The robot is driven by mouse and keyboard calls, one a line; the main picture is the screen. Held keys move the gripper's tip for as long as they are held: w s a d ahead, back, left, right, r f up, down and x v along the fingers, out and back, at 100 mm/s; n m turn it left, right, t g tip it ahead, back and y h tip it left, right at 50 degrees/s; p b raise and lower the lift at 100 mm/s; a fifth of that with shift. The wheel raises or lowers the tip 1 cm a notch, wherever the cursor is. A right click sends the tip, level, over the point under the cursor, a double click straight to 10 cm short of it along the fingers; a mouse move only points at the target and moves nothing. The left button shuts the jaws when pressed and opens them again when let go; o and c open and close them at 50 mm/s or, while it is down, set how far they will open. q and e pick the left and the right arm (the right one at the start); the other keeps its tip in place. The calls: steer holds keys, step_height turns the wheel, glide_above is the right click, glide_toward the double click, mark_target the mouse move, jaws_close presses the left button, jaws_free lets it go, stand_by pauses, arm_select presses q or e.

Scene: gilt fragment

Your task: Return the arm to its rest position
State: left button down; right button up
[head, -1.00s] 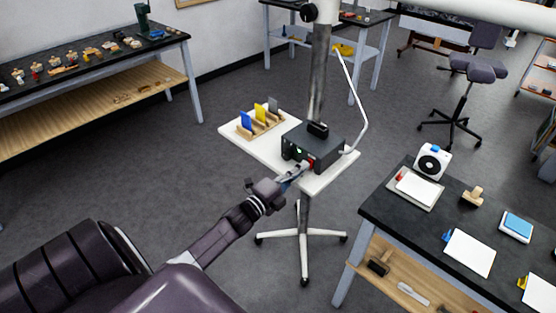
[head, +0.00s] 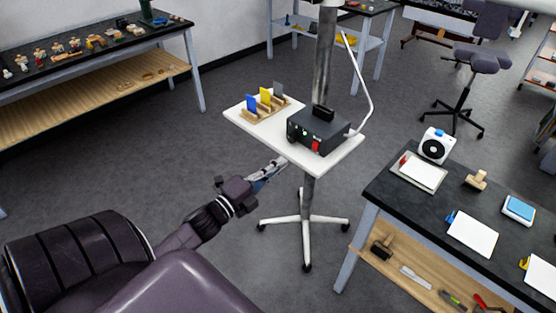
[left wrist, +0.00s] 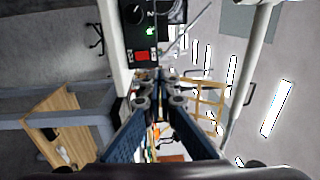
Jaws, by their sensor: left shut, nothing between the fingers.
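My left gripper (head: 268,174) is shut and empty, in front of and below the front edge of a small white stand top (head: 262,143). It is apart from the black box (head: 318,130) on that stand. The box has a red switch and a lit green light on its front. In the left wrist view the closed fingers (left wrist: 163,84) point toward the box's front (left wrist: 146,28), where the red switch (left wrist: 143,56) shows. My right gripper is not in view.
A wooden rack (head: 265,107) with blue, yellow and grey cards stands on the white stand. A black-topped table (head: 400,200) with pads and a fan-like white box (head: 436,146) is at the right. A long bench (head: 90,60) is at the left. Floor between is clear.

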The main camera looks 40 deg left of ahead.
arm_select(q)
steer(key=shift+s, duration=0.1)
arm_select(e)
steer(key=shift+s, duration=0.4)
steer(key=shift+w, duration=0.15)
